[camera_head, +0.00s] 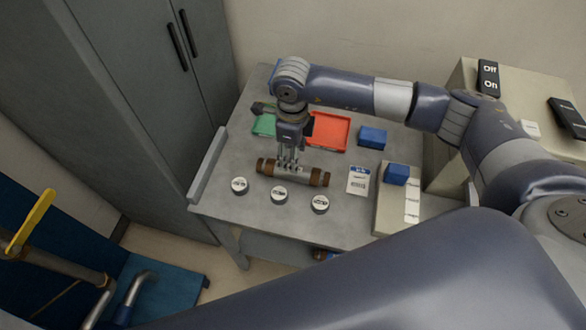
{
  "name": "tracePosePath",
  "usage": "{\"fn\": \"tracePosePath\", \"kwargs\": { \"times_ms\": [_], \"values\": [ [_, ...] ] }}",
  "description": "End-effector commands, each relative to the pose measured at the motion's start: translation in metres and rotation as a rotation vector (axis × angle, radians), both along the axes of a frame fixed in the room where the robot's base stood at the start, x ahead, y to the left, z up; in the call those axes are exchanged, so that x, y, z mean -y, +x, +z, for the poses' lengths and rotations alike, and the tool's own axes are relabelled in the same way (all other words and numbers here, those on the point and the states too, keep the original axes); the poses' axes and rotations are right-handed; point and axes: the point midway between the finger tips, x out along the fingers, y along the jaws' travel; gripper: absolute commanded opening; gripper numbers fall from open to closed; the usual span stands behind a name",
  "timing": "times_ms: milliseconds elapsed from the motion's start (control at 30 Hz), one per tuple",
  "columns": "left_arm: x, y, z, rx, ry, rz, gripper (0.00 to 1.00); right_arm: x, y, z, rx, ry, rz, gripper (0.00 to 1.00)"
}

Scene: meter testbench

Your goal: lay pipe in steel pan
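A grey pipe with brown ends (312,177) lies crosswise on the grey table (236,208), behind a row of round white-faced gauges. My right gripper (288,163), on the arm coming in from the right, points straight down over the middle of the pipe. Its fingers reach the pipe and overlap it in the picture. I cannot tell whether they are closed on it or whether the pipe touches the table. My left gripper is not in view. I cannot make out a steel pan.
Round gauges (279,195) stand along the front. Behind are a red tray (334,129), a green tray (263,126) and a blue block (373,137). A white card (358,181) and a beige panel (390,221) lie right. A grey cabinet (150,80) stands left.

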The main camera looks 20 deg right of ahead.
Motion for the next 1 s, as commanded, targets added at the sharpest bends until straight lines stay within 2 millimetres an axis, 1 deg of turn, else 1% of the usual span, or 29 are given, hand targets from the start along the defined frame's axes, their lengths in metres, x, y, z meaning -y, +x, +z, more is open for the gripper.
{"fn": "tracePosePath", "kwargs": {
  "times_ms": [100, 167, 267, 400, 533, 633, 833, 867, 900, 967, 1000],
  "values": [
    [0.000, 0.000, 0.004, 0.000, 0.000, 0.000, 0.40, 0.000, -0.001, -0.011, -0.001, 0.001, 0.001, 0.48],
    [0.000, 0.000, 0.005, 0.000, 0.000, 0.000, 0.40, -0.001, -0.001, -0.015, 0.000, 0.001, 0.001, 0.48],
    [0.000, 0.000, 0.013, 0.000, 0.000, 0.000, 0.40, -0.001, -0.003, -0.022, -0.004, 0.001, 0.002, 0.48],
    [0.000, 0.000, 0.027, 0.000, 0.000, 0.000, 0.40, 0.000, -0.006, -0.042, -0.004, 0.001, 0.001, 0.48],
    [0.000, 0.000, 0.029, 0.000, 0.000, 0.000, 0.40, 0.000, -0.004, -0.060, -0.002, 0.003, 0.002, 0.48],
    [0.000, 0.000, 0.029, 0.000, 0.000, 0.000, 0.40, 0.000, -0.004, -0.066, 0.000, 0.002, 0.002, 0.48],
    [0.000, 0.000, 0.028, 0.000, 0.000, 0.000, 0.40, 0.000, -0.004, -0.067, 0.001, 0.003, 0.003, 0.48],
    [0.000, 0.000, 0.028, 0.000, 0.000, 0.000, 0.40, 0.000, -0.004, -0.067, 0.001, 0.003, 0.003, 0.42],
    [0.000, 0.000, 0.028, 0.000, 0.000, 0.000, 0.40, 0.000, -0.004, -0.067, 0.001, 0.003, 0.003, 0.32],
    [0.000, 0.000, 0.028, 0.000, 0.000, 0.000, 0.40, 0.000, -0.004, -0.067, 0.001, 0.003, 0.003, 0.19],
    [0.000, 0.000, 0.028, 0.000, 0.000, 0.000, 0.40, 0.000, -0.004, -0.067, 0.001, 0.003, 0.003, 0.10]
  ]
}}
